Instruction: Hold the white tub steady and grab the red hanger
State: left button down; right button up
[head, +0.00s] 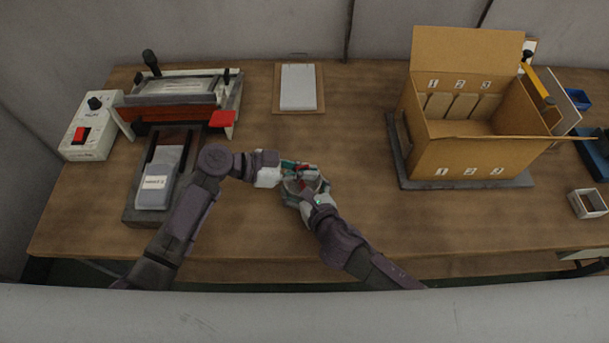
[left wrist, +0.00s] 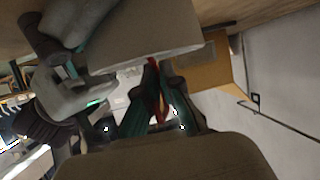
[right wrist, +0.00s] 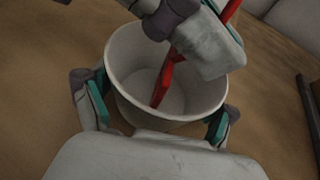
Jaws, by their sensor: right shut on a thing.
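The white tub (right wrist: 125,50) stands between the two fingers of my right gripper (right wrist: 158,112), which is shut on it from both sides. In the head view the tub (head: 291,197) is small and mostly covered by my grippers. The red hanger (right wrist: 165,82) leans inside the tub, its lower end near the bottom and its upper part behind my left gripper. My left gripper (head: 297,168) is over the tub's rim. In the left wrist view the red hanger (left wrist: 153,90) shows between its close-set fingers (left wrist: 159,75); I cannot tell whether they pinch it.
A cardboard box (head: 460,150) stands on a dark base at the right. A press with red parts (head: 175,112), a grey block (head: 160,185) and a switch box (head: 90,128) are at the left. A clipboard (head: 298,87) lies at the back. The table between tub and box is clear.

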pick_arm(q)
notch_tip(320, 180, up, 10)
dwell(0.4)
pick_arm(e)
jog(key=o, duration=0.9)
jog(key=v, duration=1.2)
jog(key=shift+d, duration=0.1)
jog(key=shift+f, duration=0.1)
